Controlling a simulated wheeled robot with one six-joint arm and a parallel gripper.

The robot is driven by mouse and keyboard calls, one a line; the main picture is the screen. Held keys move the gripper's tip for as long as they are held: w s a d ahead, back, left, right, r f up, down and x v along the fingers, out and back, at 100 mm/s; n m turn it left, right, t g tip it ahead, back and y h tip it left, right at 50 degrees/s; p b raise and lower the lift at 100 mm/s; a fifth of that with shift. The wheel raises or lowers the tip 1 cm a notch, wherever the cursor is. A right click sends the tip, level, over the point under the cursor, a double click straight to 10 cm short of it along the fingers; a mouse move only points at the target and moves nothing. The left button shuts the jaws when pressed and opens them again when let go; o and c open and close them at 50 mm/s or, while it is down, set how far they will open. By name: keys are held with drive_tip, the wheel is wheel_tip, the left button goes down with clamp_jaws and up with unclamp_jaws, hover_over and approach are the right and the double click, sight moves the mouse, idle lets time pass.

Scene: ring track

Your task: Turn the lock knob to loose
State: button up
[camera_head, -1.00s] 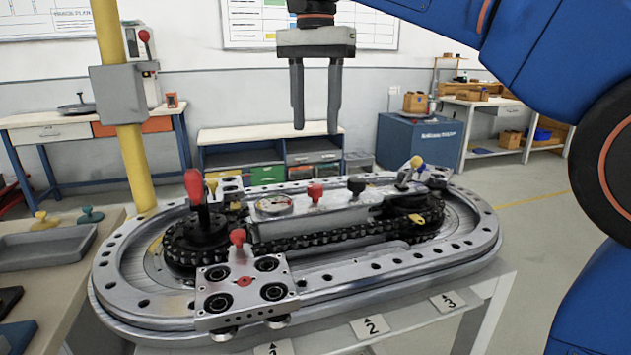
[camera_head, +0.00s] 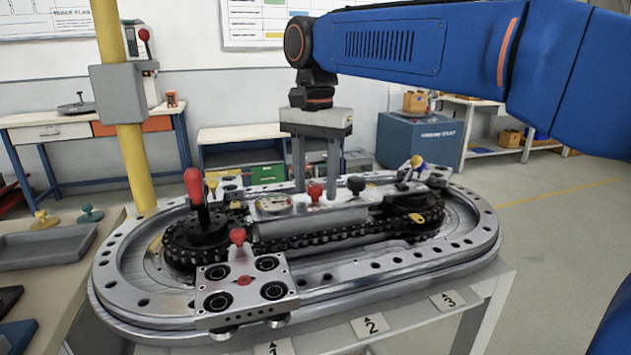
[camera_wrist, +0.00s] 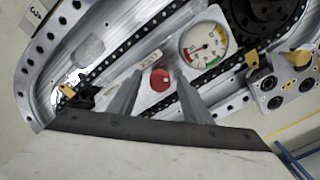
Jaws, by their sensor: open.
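A small red knob (camera_head: 315,191) stands on the central housing (camera_head: 310,222) of the ring track, between the round gauge and a black knob (camera_head: 356,186). I cannot tell how far above the knob the tips are.
The gauge (camera_head: 274,204) sits left of the red knob. A tall red-handled lever (camera_head: 196,188) stands at the left wheel, and a carriage (camera_head: 243,286) with a red-topped post (camera_head: 237,237) is in front. A yellow post (camera_head: 122,120) rises at the left. A chain runs along the housing.

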drive_tip(key=c, duration=1.1)
drive_tip(key=shift+o, duration=0.2)
drive_tip(key=shift+n, duration=0.5)
drive_tip(key=n, duration=0.3)
drive_tip(key=shift+n, duration=0.4)
drive_tip(key=n, duration=0.4)
drive_tip(key=shift+n, duration=0.3)
drive_tip(key=n, duration=0.4)
drive_tip(key=shift+n, duration=2.2)
